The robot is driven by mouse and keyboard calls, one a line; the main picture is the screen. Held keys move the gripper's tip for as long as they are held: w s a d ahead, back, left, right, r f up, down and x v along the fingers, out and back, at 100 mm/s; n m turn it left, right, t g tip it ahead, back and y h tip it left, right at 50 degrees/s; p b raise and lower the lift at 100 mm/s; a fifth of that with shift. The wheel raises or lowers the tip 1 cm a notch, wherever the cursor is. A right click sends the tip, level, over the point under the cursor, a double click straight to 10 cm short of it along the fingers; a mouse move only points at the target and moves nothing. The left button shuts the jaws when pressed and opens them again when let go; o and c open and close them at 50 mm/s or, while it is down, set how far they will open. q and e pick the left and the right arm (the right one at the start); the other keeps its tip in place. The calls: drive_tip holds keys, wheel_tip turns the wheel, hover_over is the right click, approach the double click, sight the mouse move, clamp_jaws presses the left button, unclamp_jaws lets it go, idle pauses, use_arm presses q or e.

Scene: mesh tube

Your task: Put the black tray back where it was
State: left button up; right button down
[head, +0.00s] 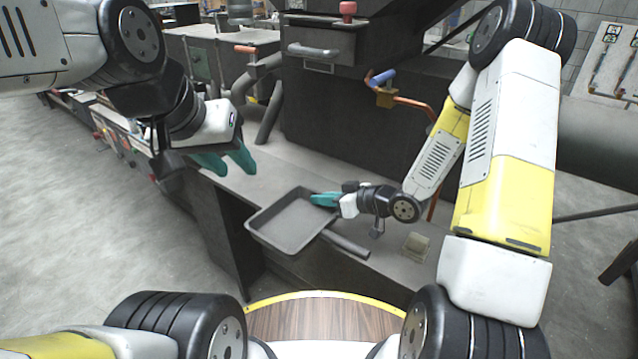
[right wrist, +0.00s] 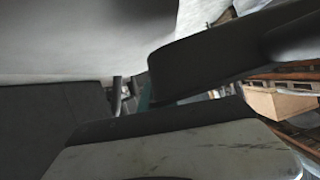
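The black tray (head: 262,222) is a shallow rectangular pan, at the middle of the head view. It lies over the front part of the bench, and its near end sticks out past the front edge. My right gripper (head: 323,199) has its teal fingertips at the tray's right rim, seeming to touch it. The gap between these fingers is hidden. The right wrist view shows close dark and grey surfaces that I cannot identify. My left gripper (head: 226,161) is at the bench's left end, away from the tray, with two teal fingers apart and nothing between them.
The grey bench top (head: 262,172) is clear behind the tray. A dark bar (head: 347,244) lies right of the tray, and a small beige block (head: 416,246) stands further right. A dark machine (head: 340,110) with a handle and copper pipe rises behind.

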hover_over(331, 190)
drive_tip(key=shift+s+f, duration=0.15)
drive_tip(key=shift+f, duration=0.5)
drive_tip(key=shift+w+f, duration=0.2)
drive_tip(key=shift+w, duration=0.05)
drive_tip(key=shift+f, duration=1.6)
drive_tip(key=c, duration=1.6)
unclamp_jaws()
drive_tip(key=shift+f, duration=0.1)
drive_tip(key=shift+c, duration=0.2)
